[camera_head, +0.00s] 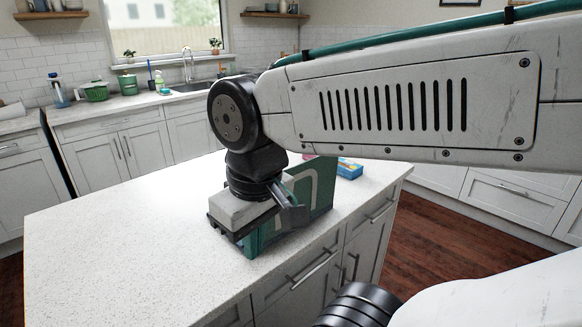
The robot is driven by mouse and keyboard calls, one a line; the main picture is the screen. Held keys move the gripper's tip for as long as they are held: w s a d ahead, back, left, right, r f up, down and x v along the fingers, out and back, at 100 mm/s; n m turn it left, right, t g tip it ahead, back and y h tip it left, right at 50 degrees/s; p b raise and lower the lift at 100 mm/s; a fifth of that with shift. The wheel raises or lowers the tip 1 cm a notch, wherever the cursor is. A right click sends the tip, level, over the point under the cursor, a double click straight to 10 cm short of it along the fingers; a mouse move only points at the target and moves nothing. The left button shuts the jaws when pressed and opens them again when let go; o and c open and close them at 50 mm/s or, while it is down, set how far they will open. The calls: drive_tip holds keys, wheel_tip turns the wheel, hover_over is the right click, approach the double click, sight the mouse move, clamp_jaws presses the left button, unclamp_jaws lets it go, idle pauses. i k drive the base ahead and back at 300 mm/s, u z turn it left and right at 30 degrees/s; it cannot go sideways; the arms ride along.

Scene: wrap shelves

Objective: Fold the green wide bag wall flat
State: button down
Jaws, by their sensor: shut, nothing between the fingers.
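The green bag (323,186) stands on the white island worktop near its right edge. It has a pale curved marking on its side. My gripper (262,240) is at the bag's near left end, pointing down, and hides much of that end. A strip of green shows just under and beside the gripper. The gripper is shut, with nothing seen between the fingers. Whether it touches the bag wall cannot be told. The bag's far walls and inside are mostly hidden behind my arm.
A small blue box (350,169) lies on the worktop behind the bag. The island worktop (110,235) is bare to the left. Its right edge, above drawers (312,268), runs close beside the bag. My arm crosses the upper right.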

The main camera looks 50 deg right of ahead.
sight(315, 178)
drive_tip(key=z, duration=0.45)
drive_tip(key=k, duration=1.1)
drive_tip(key=u, duration=0.1)
drive_tip(key=i, duration=0.5)
drive_tip(key=u, duration=0.05)
